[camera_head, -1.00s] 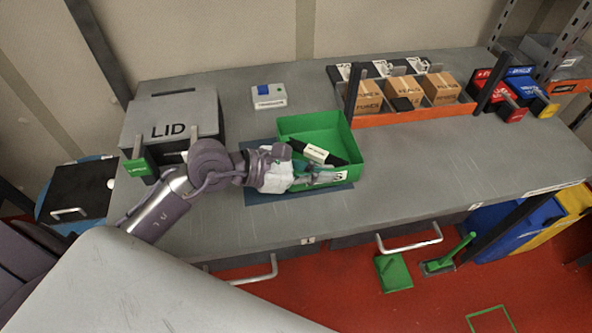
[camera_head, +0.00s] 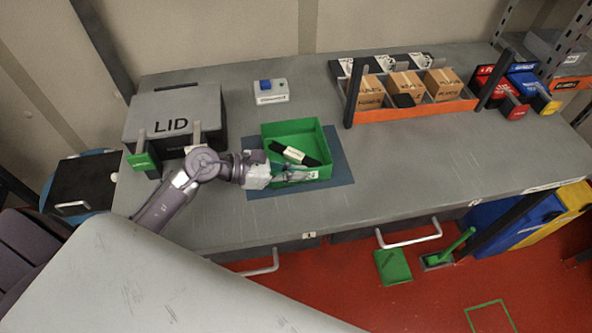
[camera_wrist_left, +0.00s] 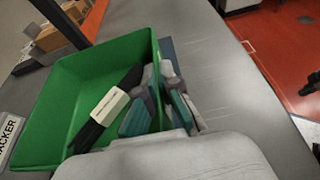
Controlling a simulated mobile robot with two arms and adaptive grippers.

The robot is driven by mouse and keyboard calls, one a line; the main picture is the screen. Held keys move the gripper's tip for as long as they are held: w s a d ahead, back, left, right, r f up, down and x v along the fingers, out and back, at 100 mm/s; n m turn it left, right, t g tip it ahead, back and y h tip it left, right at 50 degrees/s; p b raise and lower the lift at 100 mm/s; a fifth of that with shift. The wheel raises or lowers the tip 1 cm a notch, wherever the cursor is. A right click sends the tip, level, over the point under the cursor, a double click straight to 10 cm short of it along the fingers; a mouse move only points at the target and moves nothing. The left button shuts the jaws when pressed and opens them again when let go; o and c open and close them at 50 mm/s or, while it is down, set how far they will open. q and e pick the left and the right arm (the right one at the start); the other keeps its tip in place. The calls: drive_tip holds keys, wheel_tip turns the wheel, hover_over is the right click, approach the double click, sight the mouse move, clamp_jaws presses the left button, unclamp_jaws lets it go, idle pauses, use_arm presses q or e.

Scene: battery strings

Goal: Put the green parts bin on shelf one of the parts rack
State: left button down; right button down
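The green parts bin (camera_head: 325,150) is an open box on or just above the dark blue mat (camera_head: 342,172) on the workbench. A black item with a white label (camera_head: 294,154) lies in it. My left gripper (camera_head: 292,173) is at the bin's near wall. In the left wrist view the bin (camera_wrist_left: 60,100) sits at left, and the fingers (camera_wrist_left: 160,100) straddle one wall, one inside and one outside, and look closed on it. Whether the bin's base touches the mat is hidden. A metal rack with posts (camera_head: 570,40) stands at the far right. My right gripper is not in view.
A grey box marked LID (camera_head: 170,125) stands left of the bin. A white device with a blue button (camera_head: 269,92) is behind it. An orange-fronted tray (camera_head: 415,110) holds cardboard boxes, with dark posts beside it. Red and blue bins (camera_head: 522,85) stand at right. The bench front right is clear.

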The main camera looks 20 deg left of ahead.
use_arm(q)
drive_tip(key=c, duration=1.8)
unclamp_jaws()
drive_tip(key=shift+f, duration=0.2)
drive_tip(key=shift+c, duration=0.2)
drive_tip(key=o, duration=0.5)
drive_tip(key=shift+r, duration=0.1)
